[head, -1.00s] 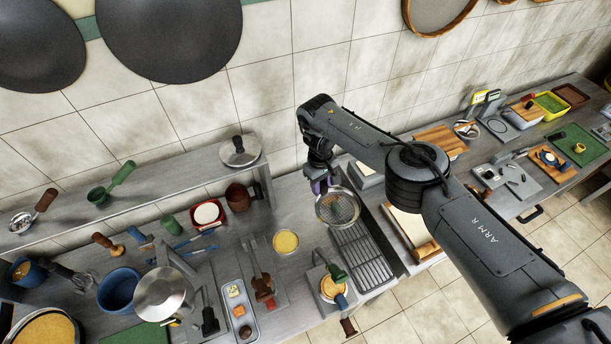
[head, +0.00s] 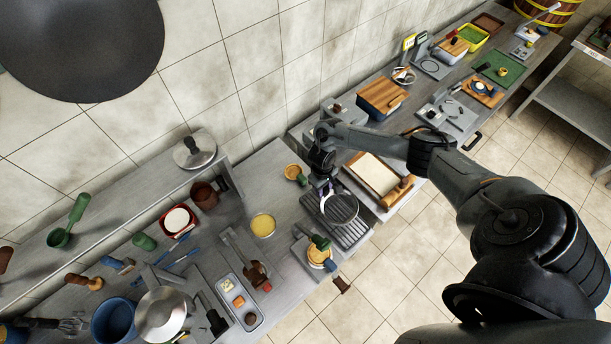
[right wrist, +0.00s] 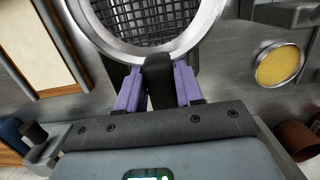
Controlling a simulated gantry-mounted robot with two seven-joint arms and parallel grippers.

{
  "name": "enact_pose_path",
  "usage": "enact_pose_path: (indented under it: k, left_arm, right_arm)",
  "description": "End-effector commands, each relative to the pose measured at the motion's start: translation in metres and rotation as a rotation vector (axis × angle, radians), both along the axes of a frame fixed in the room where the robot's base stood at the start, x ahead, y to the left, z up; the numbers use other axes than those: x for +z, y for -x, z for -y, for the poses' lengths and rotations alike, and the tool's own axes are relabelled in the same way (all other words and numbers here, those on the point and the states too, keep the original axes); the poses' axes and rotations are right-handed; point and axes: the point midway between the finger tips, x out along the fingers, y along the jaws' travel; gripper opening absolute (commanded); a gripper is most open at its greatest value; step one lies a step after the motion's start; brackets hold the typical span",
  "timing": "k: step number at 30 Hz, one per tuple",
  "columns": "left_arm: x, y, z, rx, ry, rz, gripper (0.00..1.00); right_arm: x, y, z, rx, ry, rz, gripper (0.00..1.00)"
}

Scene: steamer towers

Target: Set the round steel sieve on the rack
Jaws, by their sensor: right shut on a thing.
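The round steel sieve (head: 341,208) has a bright metal rim and a short dark handle. My right gripper (head: 327,188), with purple fingers, is shut on that handle. In the right wrist view the handle sits between the fingers (right wrist: 158,85) and the sieve's rim (right wrist: 122,50) extends beyond them. The grey slatted rack (head: 352,237) lies on the counter, and the sieve overlaps it in the head view. Dark bars show through the sieve. I cannot tell whether the sieve touches the rack. My left gripper is not in view.
A cream tray (head: 374,175) lies to the right. A small wooden-topped item with a green handle (head: 294,172) is behind the gripper.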

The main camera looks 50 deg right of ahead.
Motion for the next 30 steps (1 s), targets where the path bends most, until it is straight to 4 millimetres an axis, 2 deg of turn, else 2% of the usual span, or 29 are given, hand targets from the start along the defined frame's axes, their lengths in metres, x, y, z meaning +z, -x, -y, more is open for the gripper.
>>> enact_pose_path:
  k: [6, 17, 24, 30]
  left_arm:
    - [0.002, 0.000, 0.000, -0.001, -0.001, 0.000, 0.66]
    - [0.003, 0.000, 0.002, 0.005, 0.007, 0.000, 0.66]
    - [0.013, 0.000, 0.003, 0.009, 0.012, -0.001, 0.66]
    - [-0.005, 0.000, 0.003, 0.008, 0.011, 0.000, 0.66]
  right_arm:
    - [-0.008, 0.016, 0.000, 0.000, -0.002, 0.001, 0.00]
    - [-0.008, 0.017, 0.000, 0.000, -0.002, 0.001, 0.00]
    - [-0.004, 0.017, 0.000, 0.000, 0.000, 0.001, 0.00]
    - [-0.028, 0.017, -0.001, -0.001, 0.000, 0.002, 0.00]
